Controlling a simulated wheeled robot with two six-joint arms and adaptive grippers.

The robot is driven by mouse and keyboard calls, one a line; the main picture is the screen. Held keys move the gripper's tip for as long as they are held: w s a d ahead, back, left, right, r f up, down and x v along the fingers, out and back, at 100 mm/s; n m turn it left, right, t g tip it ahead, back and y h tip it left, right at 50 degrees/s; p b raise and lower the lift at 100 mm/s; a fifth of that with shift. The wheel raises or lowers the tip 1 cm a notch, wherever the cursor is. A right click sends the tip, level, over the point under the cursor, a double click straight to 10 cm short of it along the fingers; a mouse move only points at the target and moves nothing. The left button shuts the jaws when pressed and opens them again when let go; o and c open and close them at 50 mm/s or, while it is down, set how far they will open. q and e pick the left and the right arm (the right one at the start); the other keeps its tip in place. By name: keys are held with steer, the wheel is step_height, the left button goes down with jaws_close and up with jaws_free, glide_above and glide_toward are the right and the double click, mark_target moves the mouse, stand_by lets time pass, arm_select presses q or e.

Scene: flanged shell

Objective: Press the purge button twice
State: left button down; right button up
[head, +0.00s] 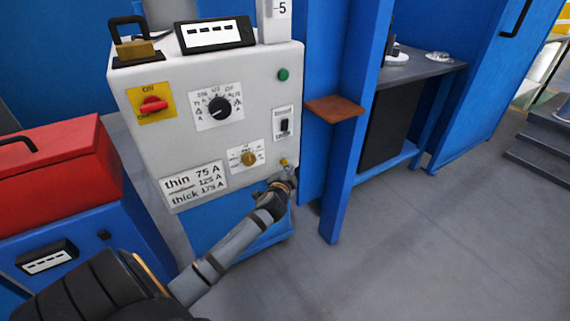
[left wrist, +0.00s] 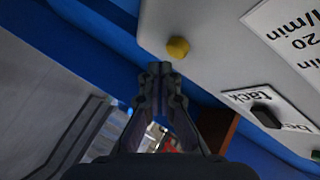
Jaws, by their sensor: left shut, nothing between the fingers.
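The purge button appears to be the small yellow button (head: 283,161) low on the right of the white machine panel (head: 260,110). It also shows in the left wrist view (left wrist: 178,47), just above and right of the fingertips. My left gripper (head: 286,174) is shut and empty. Its tips sit just below the button in the head view. In the left wrist view the closed fingertips (left wrist: 160,68) show a small gap to the button, and I see no contact. My right gripper is not in view.
A brass-coloured knob (head: 249,158) is left of the button. A black toggle switch (head: 284,125) and a green lamp (head: 283,75) are above it. A brown ledge (head: 335,108) juts out to the right. A red toolbox (head: 50,165) stands left. The floor at right is clear.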

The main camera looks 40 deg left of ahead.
arm_select(q)
steer(key=shift+w+a, duration=0.15)
steer(key=shift+a, duration=0.2)
steer(key=shift+w+a+p, duration=0.2)
steer(key=shift+a+p, duration=0.1)
steer(key=shift+a, duration=0.2)
stand_by(0.6)
steer(key=shift+d, duration=0.1)
steer(key=shift+s+d, duration=0.35)
steer(key=shift+d, duration=0.4)
steer(key=shift+s+d+p, duration=0.2)
steer(key=shift+s+d, duration=0.15)
steer(key=shift+d, duration=0.45)
steer(key=shift+s+d+p, duration=0.2)
steer(key=shift+s+d, duration=0.1)
steer(key=shift+d, duration=0.45)
steer(key=shift+s+d+p, duration=0.2)
steer(key=shift+s+d, duration=0.15)
steer(key=shift+d, duration=0.45)
